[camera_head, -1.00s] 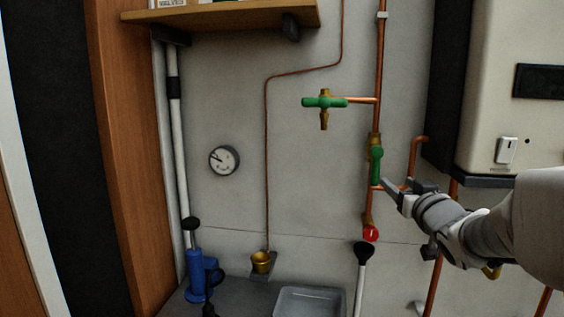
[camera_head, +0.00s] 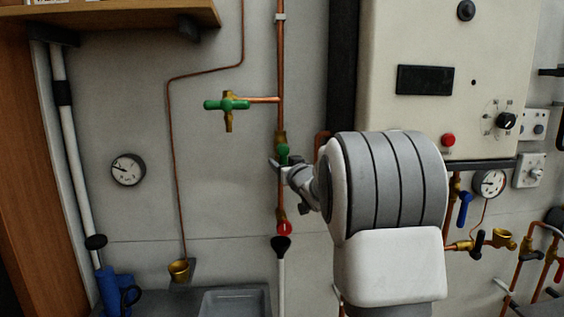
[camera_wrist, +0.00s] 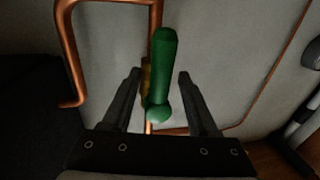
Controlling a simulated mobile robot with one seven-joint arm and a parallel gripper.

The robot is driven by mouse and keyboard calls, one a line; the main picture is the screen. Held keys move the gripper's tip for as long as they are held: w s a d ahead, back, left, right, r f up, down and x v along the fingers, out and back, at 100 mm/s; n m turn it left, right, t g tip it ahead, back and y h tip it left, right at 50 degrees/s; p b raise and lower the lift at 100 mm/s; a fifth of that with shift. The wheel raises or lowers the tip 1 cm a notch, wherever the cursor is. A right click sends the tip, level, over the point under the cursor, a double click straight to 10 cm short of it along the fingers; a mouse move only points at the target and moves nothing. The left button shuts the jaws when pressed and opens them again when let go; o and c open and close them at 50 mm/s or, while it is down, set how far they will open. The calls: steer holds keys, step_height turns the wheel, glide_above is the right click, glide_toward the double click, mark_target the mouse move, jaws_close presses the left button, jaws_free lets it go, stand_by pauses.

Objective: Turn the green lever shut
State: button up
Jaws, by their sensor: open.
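A green lever (camera_head: 283,153) sits on a brass valve body on the vertical copper pipe. It also shows in the wrist view (camera_wrist: 163,70), lying roughly along the pipe, its rounded end toward me. My gripper (camera_head: 281,164) is at this lever, and in the wrist view its open fingers (camera_wrist: 160,75) stand on either side of it, with gaps on both sides. My gripper hides the lever's lower part in the head view. A second green handle (camera_head: 227,104) sits crosswise on a brass valve on the side branch, up and left of my gripper.
A red round handle (camera_head: 284,228) is below on the same pipe. The cream boiler (camera_head: 425,55) stands close on the right. A bent copper pipe (camera_wrist: 70,60) runs left in the wrist view.

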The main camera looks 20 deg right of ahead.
steer(key=shift+w, duration=0.1)
jaws_close()
stand_by(0.3)
stand_by(1.1)
